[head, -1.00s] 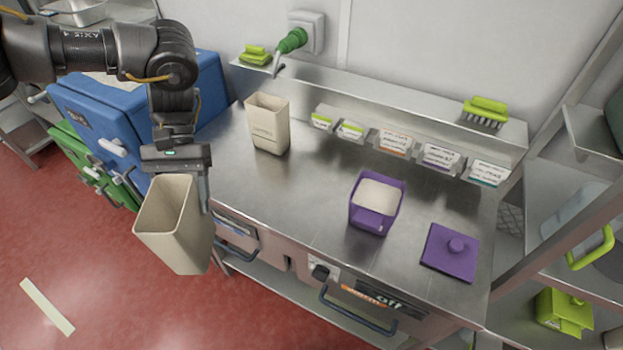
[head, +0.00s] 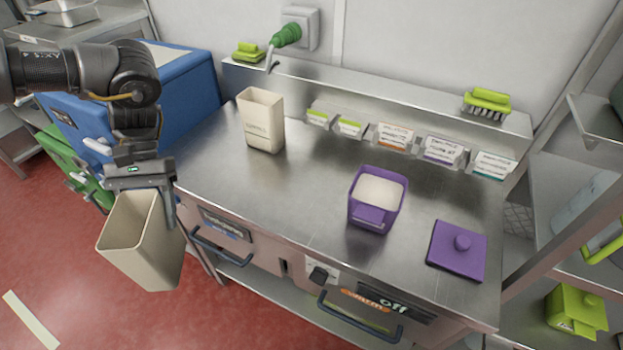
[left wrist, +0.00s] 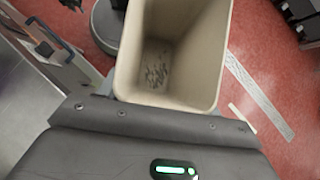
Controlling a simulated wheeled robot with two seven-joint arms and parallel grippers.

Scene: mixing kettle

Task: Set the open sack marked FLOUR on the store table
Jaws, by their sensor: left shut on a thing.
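My left gripper (head: 140,190) is shut on an open beige sack (head: 148,255) and holds it over the red floor, just left of the table's front edge. The sack is tilted, and no marking shows on its visible sides. In the left wrist view its inside (left wrist: 160,65) has dark grey specks at the bottom. My right gripper is not in view.
A purple tub (head: 377,200) with pale contents and a purple lid (head: 457,250) occupy the table's right half. Labelled card holders line the back ledge, with a green brush (head: 487,103) above. The table's middle and left front are clear. A blue bin (head: 180,85) stands left.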

